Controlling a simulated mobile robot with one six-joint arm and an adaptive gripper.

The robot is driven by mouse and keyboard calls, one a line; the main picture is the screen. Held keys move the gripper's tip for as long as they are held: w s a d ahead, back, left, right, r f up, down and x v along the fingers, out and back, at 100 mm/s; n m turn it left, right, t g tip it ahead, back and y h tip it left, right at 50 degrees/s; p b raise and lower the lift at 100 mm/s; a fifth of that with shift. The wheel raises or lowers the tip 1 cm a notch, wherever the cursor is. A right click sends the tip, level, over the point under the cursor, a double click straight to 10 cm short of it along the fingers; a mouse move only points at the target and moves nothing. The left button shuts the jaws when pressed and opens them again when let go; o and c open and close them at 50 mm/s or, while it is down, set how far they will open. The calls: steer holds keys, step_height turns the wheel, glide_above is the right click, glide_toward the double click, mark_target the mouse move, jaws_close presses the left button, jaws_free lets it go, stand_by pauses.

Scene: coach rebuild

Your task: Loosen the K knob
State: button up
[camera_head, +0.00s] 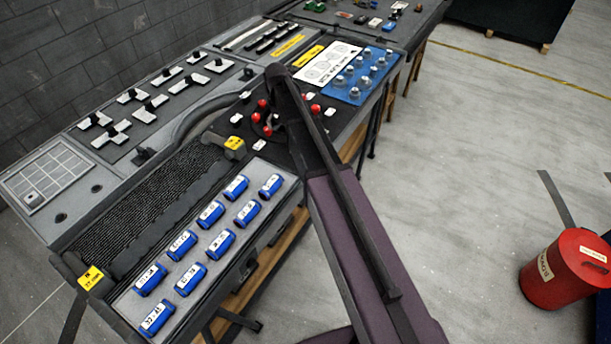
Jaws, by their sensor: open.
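Several red knobs (308,97) with small white labels stand on a dark panel (237,138) in the middle of the bench. Their letters are too small to read, so I cannot tell which one is the K knob. My arm reaches up from the bottom across the picture to this panel. My gripper (272,124) is a dark shape at the arm's far end, low among the red knobs on the left side. It is open. The arm and the dark panel hide much of it, and I cannot tell whether it touches a knob.
Blue labelled cylinders (210,213) lie in rows on the near tray. A blue board (362,75) with metal knobs is beyond the red ones. A grey panel with switches (145,112) runs along the wall. A red drum (565,268) stands on the right floor, which is otherwise mostly clear.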

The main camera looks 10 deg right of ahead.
steer(key=s+d+f+b, duration=0.2)
steer(key=s, duration=0.7)
steer(key=s+d+f+b, duration=0.2)
steer(key=s+f, duration=0.1)
steer(key=s, duration=0.7)
steer(key=shift+s+b, duration=0.15)
steer(key=shift+b, duration=0.15)
steer(key=s+d, duration=0.1)
steer(key=s, duration=0.6)
steer(key=shift+s, duration=0.35)
stand_by(0.6)
